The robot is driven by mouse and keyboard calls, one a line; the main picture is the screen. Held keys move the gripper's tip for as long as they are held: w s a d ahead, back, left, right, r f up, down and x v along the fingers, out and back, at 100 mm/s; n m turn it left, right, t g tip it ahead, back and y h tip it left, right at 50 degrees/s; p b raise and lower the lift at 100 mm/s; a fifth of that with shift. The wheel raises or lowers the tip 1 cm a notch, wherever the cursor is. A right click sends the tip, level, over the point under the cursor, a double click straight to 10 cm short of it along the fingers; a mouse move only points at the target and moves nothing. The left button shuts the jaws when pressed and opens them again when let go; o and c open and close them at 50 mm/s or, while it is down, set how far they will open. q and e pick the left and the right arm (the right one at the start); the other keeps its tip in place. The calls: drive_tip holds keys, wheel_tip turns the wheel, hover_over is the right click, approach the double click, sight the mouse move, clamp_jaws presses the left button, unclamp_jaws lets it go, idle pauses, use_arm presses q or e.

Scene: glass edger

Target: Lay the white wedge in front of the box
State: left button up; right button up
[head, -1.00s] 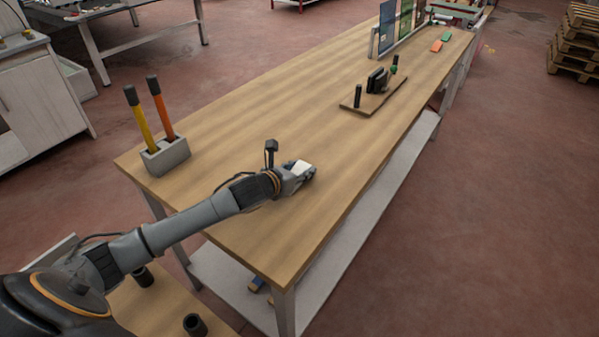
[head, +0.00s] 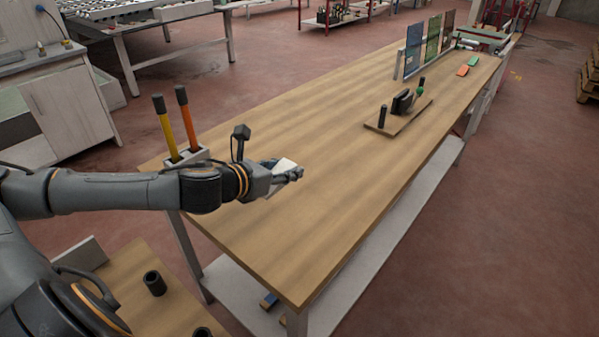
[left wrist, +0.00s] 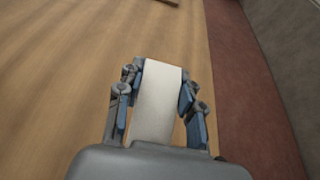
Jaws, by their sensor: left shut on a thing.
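The white wedge (head: 283,165) is held in my left gripper (head: 292,176), above the wooden table. In the left wrist view the wedge (left wrist: 158,100) is a long pale piece between the two fingers (left wrist: 157,98), which are shut on it from both sides. A grey box-like holder (head: 201,154) with a yellow and an orange handled tool stands at the table's left end. My left arm hides its lower part, and the gripper is to its right. I cannot tell whether this holder is the box meant. My right gripper is not in view.
The wooden table (head: 330,110) has a wide clear middle. Farther along are a small board (head: 393,126) with black parts, upright coloured panels (head: 430,46), and orange and green pieces (head: 463,70). A lower shelf (head: 235,290) runs underneath.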

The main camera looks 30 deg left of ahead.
use_arm(q)
drive_tip(key=shift+s+a+r, duration=0.3)
drive_tip(key=shift+s, duration=0.3)
drive_tip(key=shift+s+r+b, duration=0.2)
drive_tip(key=shift+s+b, duration=0.15)
drive_tip(key=shift+s, duration=0.1)
